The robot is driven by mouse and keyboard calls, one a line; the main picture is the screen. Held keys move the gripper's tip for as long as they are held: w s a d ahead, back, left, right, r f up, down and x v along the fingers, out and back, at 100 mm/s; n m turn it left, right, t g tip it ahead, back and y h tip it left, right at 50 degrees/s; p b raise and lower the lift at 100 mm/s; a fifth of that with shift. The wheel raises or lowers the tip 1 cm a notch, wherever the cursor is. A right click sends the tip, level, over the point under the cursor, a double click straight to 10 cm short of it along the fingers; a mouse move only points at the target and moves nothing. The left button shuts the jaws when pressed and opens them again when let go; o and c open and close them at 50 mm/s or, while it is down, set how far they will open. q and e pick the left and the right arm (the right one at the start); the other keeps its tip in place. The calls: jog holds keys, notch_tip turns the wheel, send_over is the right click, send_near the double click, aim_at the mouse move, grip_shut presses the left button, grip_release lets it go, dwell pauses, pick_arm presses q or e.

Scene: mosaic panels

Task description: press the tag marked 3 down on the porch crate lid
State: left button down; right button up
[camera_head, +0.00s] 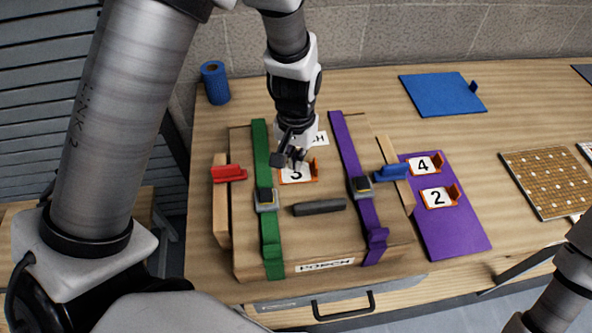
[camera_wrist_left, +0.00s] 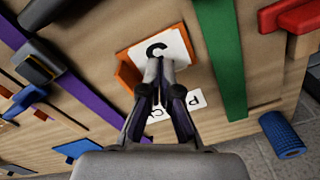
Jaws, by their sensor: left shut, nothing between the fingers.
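The tag marked 3 (camera_head: 296,178) lies on the porch crate lid (camera_head: 318,240), between the green and purple straps. It is white with an orange edge and a raised orange tab. My left gripper (camera_head: 293,160) is shut and empty, pointing down at the tag's far part. In the left wrist view the closed fingertips (camera_wrist_left: 161,66) overlap the tag (camera_wrist_left: 172,47) and hide part of its digit. I cannot tell whether they touch it. My right gripper is out of view.
A green strap (camera_head: 262,155) and a purple strap (camera_head: 346,150) with buckles cross the lid. A dark bar (camera_head: 320,207) lies in front of the tag. Red (camera_head: 229,173) and blue (camera_head: 392,172) clamps sit at the sides. Tags 4 (camera_head: 421,166) and 2 (camera_head: 436,198) rest on a purple mat (camera_head: 455,235).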

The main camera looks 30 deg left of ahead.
pick_arm(q)
jog(key=shift+f+b, duration=0.7)
jog(key=shift+f, duration=0.4)
dwell(0.5)
notch_tip(320, 180, up, 8)
jog(key=p, duration=0.7)
jog(key=shift+p, duration=0.3)
